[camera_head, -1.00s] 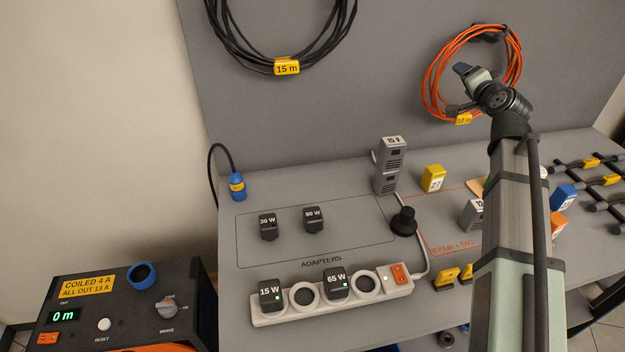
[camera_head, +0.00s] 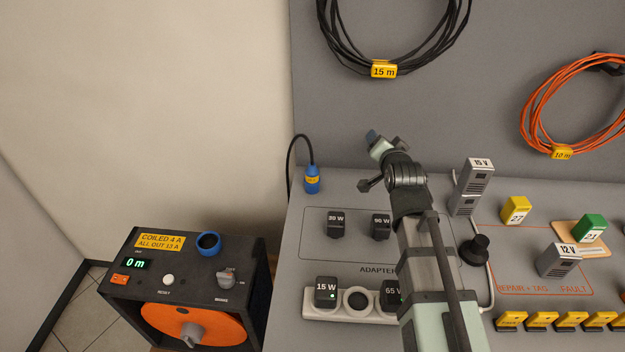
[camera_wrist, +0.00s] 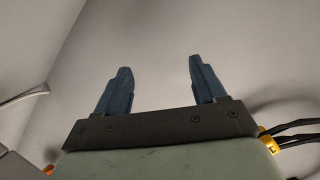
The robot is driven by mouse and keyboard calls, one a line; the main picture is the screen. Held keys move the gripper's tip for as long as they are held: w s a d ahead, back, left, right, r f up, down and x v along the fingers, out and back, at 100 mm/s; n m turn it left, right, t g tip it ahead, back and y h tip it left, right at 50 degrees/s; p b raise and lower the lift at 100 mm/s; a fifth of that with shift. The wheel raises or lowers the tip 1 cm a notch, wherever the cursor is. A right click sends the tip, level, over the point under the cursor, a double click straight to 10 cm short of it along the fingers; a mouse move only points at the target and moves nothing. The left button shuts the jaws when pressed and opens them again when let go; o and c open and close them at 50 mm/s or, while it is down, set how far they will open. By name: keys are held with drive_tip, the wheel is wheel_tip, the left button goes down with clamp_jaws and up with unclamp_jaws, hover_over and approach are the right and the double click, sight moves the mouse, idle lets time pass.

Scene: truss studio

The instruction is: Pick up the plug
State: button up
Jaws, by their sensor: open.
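A blue plug (camera_head: 312,180) with a yellow label stands upright at the back left corner of the grey bench. A black cable arches from its top down behind the bench edge. My gripper (camera_head: 375,142) is raised to the right of the plug and apart from it. In the wrist view, the two blue-grey fingers (camera_wrist: 160,72) are spread with nothing between them. The plug does not show in the wrist view, which shows mostly bare wall.
Adapters (camera_head: 336,224) stand on the bench, and a power strip (camera_head: 358,313) lies at its front. A reel box (camera_head: 190,262) with a blue round socket (camera_head: 208,243) stands left. A grey 15 V unit (camera_head: 471,185) and black knob-shaped piece (camera_head: 474,250) stand right of my arm.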

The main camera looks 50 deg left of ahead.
drive_tip(key=s+a+f+n+g+y, duration=0.1)
drive_tip(key=s+a+f+n, duration=0.3)
drive_tip(key=s, duration=0.6)
drive_tip(key=n, duration=0.4)
approach(312, 172)
drive_tip(key=x, duration=0.3)
drive_tip(key=shift+w+a, duration=0.15)
drive_tip(key=shift+w, duration=0.35)
drive_tip(key=shift+s+a+f+n, duration=0.1)
drive_tip(key=shift+s+n, duration=0.05)
drive_tip(key=shift+n, duration=0.15)
drive_tip(key=shift+x, duration=3.75)
drive_tip(key=shift+s+f, duration=0.1)
drive_tip(key=shift+s, duration=0.05)
drive_tip(key=c, duration=1.2)
drive_tip(key=shift+o, duration=0.2)
